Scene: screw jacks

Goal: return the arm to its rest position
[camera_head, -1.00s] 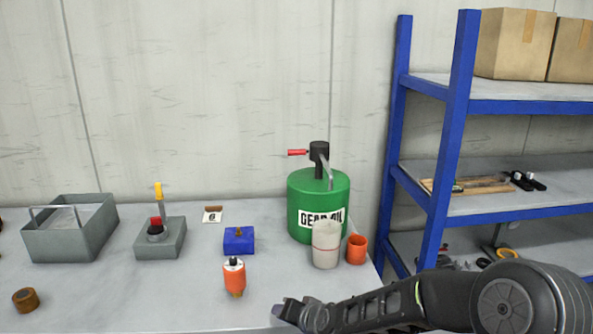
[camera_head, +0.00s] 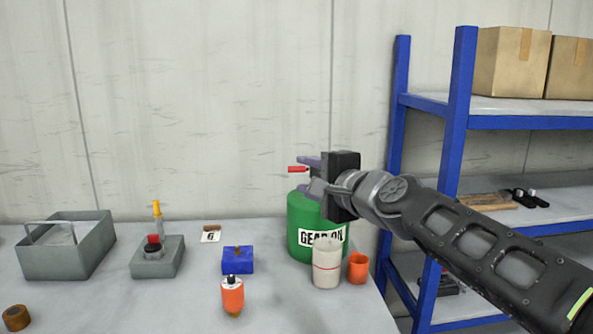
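My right arm comes in from the right, raised above the table's right end. Its gripper (camera_head: 304,174) points left in front of the upper part of the green gear oil can (camera_head: 304,226). Its two fingers look apart, with nothing clearly held between them. The can's red pump handle (camera_head: 297,169) shows beside the fingertips; I cannot tell whether they touch. The gripper hides most of the pump head. My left gripper is not in view.
On the table (camera_head: 110,303) stand a grey open box (camera_head: 62,262), a grey block with a red-and-yellow part (camera_head: 160,258), a blue block (camera_head: 238,265), an orange bottle (camera_head: 232,296), a white beaker (camera_head: 327,266) and an orange cup (camera_head: 358,268). A blue shelf (camera_head: 455,130) stands right.

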